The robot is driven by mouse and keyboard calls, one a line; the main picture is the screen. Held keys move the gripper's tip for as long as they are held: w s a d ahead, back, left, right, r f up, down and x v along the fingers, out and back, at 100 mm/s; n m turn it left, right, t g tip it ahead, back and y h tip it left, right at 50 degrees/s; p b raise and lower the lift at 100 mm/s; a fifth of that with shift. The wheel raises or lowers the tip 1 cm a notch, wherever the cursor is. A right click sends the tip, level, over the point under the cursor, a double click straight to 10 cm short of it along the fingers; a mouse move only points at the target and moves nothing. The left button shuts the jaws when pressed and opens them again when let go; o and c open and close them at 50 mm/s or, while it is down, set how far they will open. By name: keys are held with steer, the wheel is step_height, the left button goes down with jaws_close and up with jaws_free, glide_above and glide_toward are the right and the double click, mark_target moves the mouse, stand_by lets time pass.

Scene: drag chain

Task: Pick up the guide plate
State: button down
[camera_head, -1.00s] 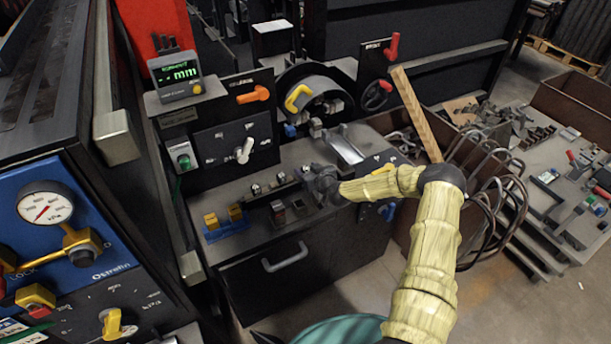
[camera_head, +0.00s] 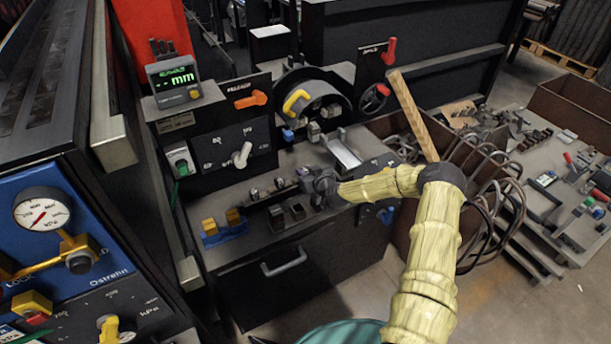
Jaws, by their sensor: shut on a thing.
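My gripper (camera_head: 318,188) is at the right part of the grey-black bench top, at the end of my yellowish sleeved arm. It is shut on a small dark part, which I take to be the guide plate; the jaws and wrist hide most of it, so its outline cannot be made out. The gripper is low, close to the bench surface; whether the part still touches the bench cannot be told. A dark strip with small metallic knobs (camera_head: 268,197) lies just left of the gripper.
Two dark open blocks (camera_head: 297,211) and yellow blocks on a blue holder (camera_head: 222,228) stand left of the gripper. A pale metal tray (camera_head: 344,153) lies behind it. A lever panel (camera_head: 237,146) rises at the back left. A bin with a wooden handle (camera_head: 413,115) and hooks stands right.

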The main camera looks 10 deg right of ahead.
step_height(320, 180, up, 9)
steer(key=shift+b, duration=0.35)
steer(key=shift+f, duration=0.1)
stand_by(0.3)
